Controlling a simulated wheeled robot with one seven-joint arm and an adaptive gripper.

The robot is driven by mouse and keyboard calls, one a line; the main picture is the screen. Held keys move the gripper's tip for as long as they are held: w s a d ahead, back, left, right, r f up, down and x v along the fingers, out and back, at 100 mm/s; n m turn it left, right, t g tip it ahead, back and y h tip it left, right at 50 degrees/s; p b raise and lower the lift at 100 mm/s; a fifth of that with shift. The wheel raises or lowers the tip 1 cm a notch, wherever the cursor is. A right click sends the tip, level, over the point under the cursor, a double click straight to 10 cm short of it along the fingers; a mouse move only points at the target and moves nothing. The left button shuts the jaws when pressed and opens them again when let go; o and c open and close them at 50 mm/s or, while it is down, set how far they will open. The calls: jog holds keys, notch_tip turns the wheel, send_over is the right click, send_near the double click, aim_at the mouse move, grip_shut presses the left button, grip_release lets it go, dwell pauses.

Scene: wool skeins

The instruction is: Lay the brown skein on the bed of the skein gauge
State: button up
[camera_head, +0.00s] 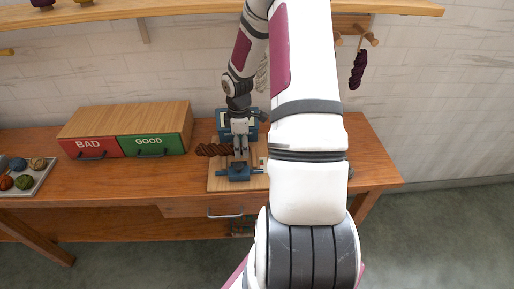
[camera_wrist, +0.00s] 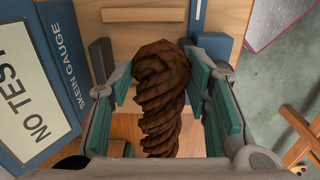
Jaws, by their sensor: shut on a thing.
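The brown skein (camera_head: 213,150) is a twisted dark-brown hank, also large in the wrist view (camera_wrist: 160,95). My gripper (camera_head: 240,152) is shut on it, its teal-padded fingers (camera_wrist: 160,88) on either side. The skein sticks out to the left of my gripper in the head view. The skein gauge stands under and behind my gripper, with a wooden base (camera_head: 222,183), blue blocks (camera_head: 238,173) and a blue panel (camera_wrist: 68,55) whose screen reads "NO TEST". My gripper and the skein hide much of the bed; I cannot tell whether the skein touches it.
Left of the gauge is a wooden cabinet with a red BAD drawer (camera_head: 91,146) and a green GOOD drawer (camera_head: 151,146). A tray (camera_head: 42,180) of coloured balls lies further left. A dark purple skein (camera_head: 358,70) hangs from a wall peg. My arm hides the table's right part.

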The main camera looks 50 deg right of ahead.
jog(key=d, duration=0.1)
jog(key=s+d, duration=0.2)
jog(key=d, duration=0.1)
jog(key=shift+s+d+f+p, duration=0.1)
jog(key=shift+f+p, duration=0.15)
jog(key=shift+p, duration=0.05)
jog(key=shift+s+d+f, duration=0.1)
jog(key=shift+d+f, duration=0.1)
jog(key=shift+f, duration=0.7)
jog(key=shift+s+d+f, duration=0.1)
jog(key=shift+d+f, duration=0.05)
jog(key=shift+f, duration=0.75)
jog(key=shift+f, duration=0.1)
jog(key=o, duration=1.2)
